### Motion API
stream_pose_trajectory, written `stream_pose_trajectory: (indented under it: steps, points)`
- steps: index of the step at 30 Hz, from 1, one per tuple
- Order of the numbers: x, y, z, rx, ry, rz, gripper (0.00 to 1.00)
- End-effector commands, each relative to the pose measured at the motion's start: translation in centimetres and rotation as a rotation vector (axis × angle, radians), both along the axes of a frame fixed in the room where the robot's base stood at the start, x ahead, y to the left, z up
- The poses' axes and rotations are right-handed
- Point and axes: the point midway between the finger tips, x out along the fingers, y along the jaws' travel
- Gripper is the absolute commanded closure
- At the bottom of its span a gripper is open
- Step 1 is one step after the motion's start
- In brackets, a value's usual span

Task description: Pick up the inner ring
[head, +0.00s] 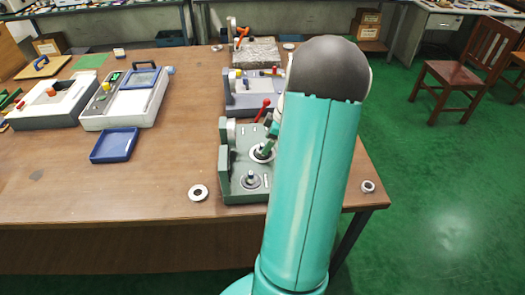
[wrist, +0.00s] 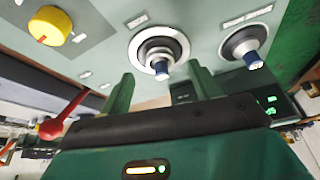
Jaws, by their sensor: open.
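The green fixture (head: 229,190) has two upright posts with rings around their bases. The larger ringed post (wrist: 160,50) is ahead of and between my fingers in the wrist view. The smaller ringed post (wrist: 245,45) is to its right, and shows at the fixture's front in the head view (head: 251,181). I cannot tell for certain which ring is the inner ring. My gripper (wrist: 163,82) is open and empty, its two green fingers apart. In the head view my arm hides much of it and the fixture's right side.
Loose rings lie on the table left (head: 198,193) and right (head: 368,187) of the fixture. A red lever (wrist: 65,115) and yellow knob (wrist: 50,26) stand near my gripper. A blue tray (head: 114,146) lies left. The front left tabletop is mostly clear.

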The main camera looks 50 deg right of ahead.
Motion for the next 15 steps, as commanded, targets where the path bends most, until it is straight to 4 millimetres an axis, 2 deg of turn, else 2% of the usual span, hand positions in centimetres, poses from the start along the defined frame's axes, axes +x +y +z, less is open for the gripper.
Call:
stream_pose_trajectory:
  steps: [3,6,13,14,15]
  points:
    - [0.7,0.4,-1.8,0.002,0.001,0.001,0.37]
    - [1.0,0.5,-2.6,0.002,0.001,0.001,0.37]
    - [1.1,0.5,-2.8,0.0,0.0,0.0,0.37]
    - [1.1,0.5,-2.8,0.0,0.0,0.0,0.39]
    - [1.1,0.5,-2.8,0.0,0.0,0.0,0.47]
